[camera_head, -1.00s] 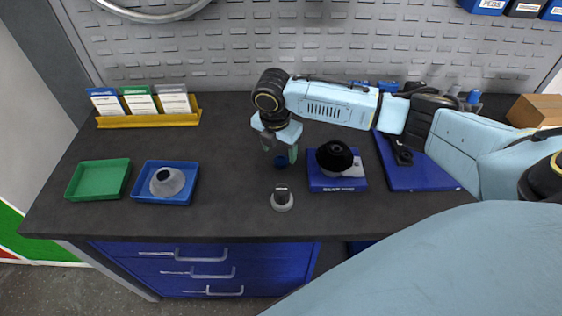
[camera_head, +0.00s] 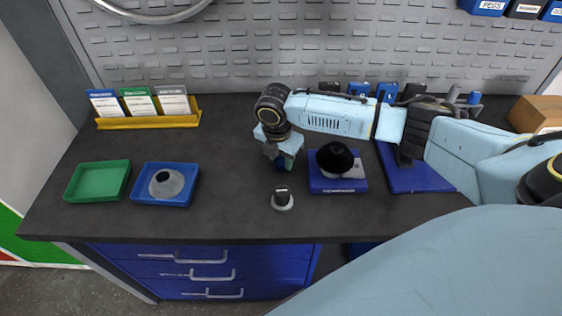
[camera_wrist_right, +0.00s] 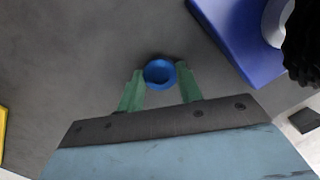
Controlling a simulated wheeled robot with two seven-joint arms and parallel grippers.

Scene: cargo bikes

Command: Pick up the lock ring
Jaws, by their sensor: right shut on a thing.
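The lock ring (camera_wrist_right: 160,72), a small blue ring, is between the green fingertips of my right gripper (camera_wrist_right: 160,85) in the right wrist view. The fingers are shut on it from both sides. In the head view my right gripper (camera_head: 284,160) points down at the middle of the bench, with a bit of the blue ring (camera_head: 281,164) showing at its tip. I cannot tell whether the ring still touches the bench. My left gripper is not in view.
A blue base with a black dome (camera_head: 335,158) stands close to the right of my gripper. A small grey and black knob (camera_head: 282,199) stands in front. A green tray (camera_head: 97,181) and a blue tray (camera_head: 164,199) holding a grey cone are at the left. The bench between is clear.

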